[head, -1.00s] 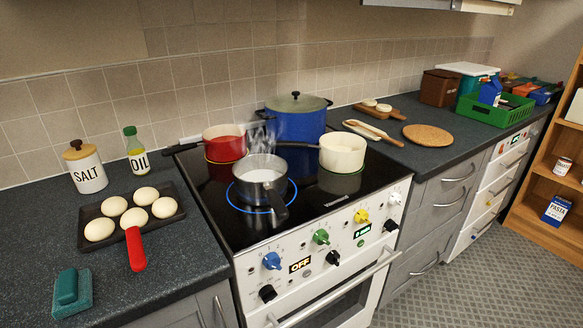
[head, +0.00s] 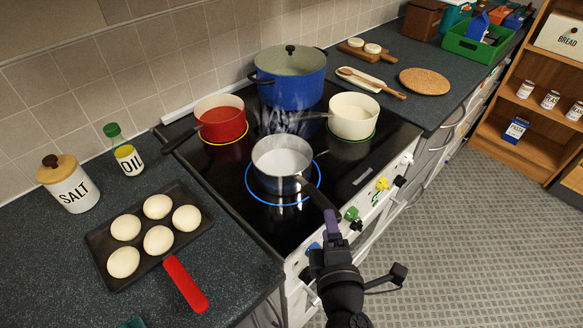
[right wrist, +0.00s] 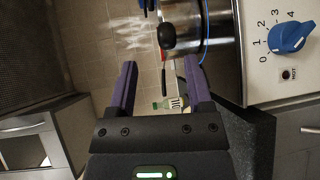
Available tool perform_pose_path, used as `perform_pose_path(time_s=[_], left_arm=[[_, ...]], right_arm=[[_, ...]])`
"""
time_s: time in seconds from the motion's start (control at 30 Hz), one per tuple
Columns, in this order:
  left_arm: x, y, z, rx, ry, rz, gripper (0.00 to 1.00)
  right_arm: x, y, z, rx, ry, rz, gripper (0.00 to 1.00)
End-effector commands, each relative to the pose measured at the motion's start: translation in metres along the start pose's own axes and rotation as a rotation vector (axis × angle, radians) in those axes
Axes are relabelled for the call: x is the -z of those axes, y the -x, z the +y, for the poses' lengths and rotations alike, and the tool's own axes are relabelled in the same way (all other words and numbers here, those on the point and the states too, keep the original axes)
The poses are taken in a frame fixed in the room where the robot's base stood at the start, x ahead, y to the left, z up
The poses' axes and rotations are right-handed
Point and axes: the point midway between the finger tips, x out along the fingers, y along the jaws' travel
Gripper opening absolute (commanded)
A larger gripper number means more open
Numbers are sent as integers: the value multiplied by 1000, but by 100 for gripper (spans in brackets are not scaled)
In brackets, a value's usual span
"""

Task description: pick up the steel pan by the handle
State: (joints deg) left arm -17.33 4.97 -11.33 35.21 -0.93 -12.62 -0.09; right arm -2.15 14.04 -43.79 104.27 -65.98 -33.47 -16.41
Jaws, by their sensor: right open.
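The steel pan (head: 286,184) stands on a blue-ringed burner at the front of the hob, holding pale liquid, with steam around it. Its black handle (head: 318,196) points to the front right, past the hob's front edge. My right gripper (head: 331,224) is at the handle's end, its purple fingers toward the pan. In the right wrist view my right gripper (right wrist: 161,75) is open and empty. The rounded handle end (right wrist: 167,37) shows just beyond the fingertips, nearer the right finger. The pan body (right wrist: 212,25) is at the top. My left gripper is not in view.
A red pot (head: 222,126), a cream pot (head: 353,117) and a large blue pot (head: 291,80) stand close around the steel pan. Control knobs (head: 352,215) line the stove front beside my right gripper. A tray with a red handle (head: 186,284) holds several buns at left.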

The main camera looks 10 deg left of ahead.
Motion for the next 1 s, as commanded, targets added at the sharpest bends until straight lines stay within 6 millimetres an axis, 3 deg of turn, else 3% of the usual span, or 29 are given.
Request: perform_pose_path(time_s=[0.3,0.53,0.83,1.0], left_arm=[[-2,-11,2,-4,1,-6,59],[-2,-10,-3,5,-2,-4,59],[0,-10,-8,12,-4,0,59],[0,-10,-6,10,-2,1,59]], right_arm=[[-1,-55,-9,1,-2,0,65],[-1,-58,-9,4,-3,-1,65],[-2,-58,-9,4,-3,-1,4],[-2,-58,-9,4,-3,-1,0]])
